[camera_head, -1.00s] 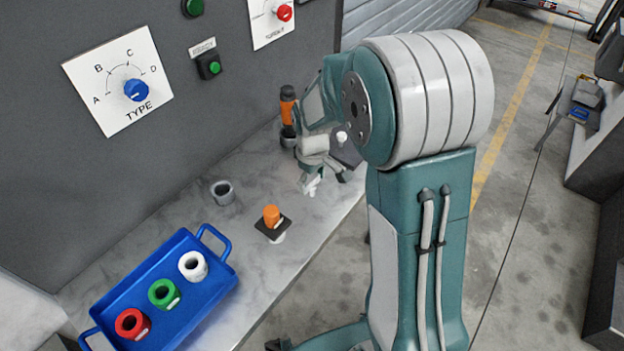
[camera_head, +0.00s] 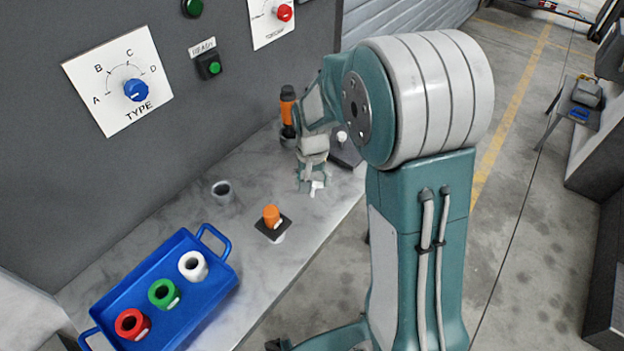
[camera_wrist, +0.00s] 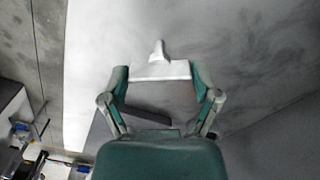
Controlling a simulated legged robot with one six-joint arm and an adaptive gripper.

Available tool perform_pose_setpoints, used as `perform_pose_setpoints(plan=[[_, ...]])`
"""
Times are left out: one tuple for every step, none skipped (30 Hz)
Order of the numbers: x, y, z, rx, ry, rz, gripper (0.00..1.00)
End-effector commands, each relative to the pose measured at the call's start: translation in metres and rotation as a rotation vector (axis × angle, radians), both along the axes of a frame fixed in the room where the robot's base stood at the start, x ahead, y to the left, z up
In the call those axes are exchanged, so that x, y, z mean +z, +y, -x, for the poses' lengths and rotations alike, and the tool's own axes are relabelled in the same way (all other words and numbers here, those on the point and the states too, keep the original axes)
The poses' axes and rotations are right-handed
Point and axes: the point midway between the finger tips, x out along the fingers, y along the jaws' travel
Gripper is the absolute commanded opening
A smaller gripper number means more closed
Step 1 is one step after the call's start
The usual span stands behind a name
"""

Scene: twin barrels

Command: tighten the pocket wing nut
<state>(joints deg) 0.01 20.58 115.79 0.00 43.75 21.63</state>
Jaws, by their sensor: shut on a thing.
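My gripper (camera_head: 312,183) points down over the right part of the grey bench. In the wrist view its two fingers (camera_wrist: 161,78) stand on either side of a white T-shaped piece, which I take for the wing nut (camera_wrist: 162,70), and are shut on it. The piece has a wide bar between the fingertips and a narrow tab pointing away from my palm. In the head view a small white bit of the wing nut (camera_head: 317,186) shows below the fingers. What lies under the wing nut is hidden, so I cannot tell how it is seated.
An orange-and-black tool (camera_head: 288,112) stands behind my gripper. A grey box (camera_head: 345,152) is to its right. A control panel (camera_head: 180,150) borders the bench.

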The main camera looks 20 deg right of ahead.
Motion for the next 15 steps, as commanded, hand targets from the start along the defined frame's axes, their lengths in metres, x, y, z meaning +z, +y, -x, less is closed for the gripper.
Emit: perform_pose_setpoints(plan=[[0.0027, 0.0005, -0.0037, -0.044, -0.013, 0.0, 0.32], [0.0027, 0.0004, -0.0038, -0.072, -0.013, -0.001, 0.32], [0.0027, 0.0004, -0.0038, -0.111, -0.013, -0.001, 0.32], [0.0028, 0.0004, -0.0038, -0.139, -0.013, -0.001, 0.32], [0.0028, 0.0004, -0.0039, -0.167, -0.013, -0.001, 0.32], [0.0028, 0.0004, -0.0039, -0.206, -0.014, -0.001, 0.32], [0.0029, 0.0004, -0.0039, -0.234, -0.014, -0.001, 0.32], [0.0029, 0.0005, -0.004, -0.262, -0.014, -0.001, 0.32], [0.003, 0.0004, -0.0041, -0.301, -0.014, -0.002, 0.32], [0.003, 0.0004, -0.0041, -0.329, -0.014, -0.002, 0.32], [0.003, 0.0004, -0.0041, -0.357, -0.014, -0.002, 0.32], [0.0031, 0.0004, -0.0041, -0.396, -0.014, -0.002, 0.32], [0.0031, 0.0004, -0.0041, -0.424, -0.015, -0.003, 0.32], [0.0032, 0.0005, -0.0042, -0.452, -0.015, -0.003, 0.32], [0.0032, 0.0005, -0.0043, -0.491, -0.015, -0.003, 0.32]])
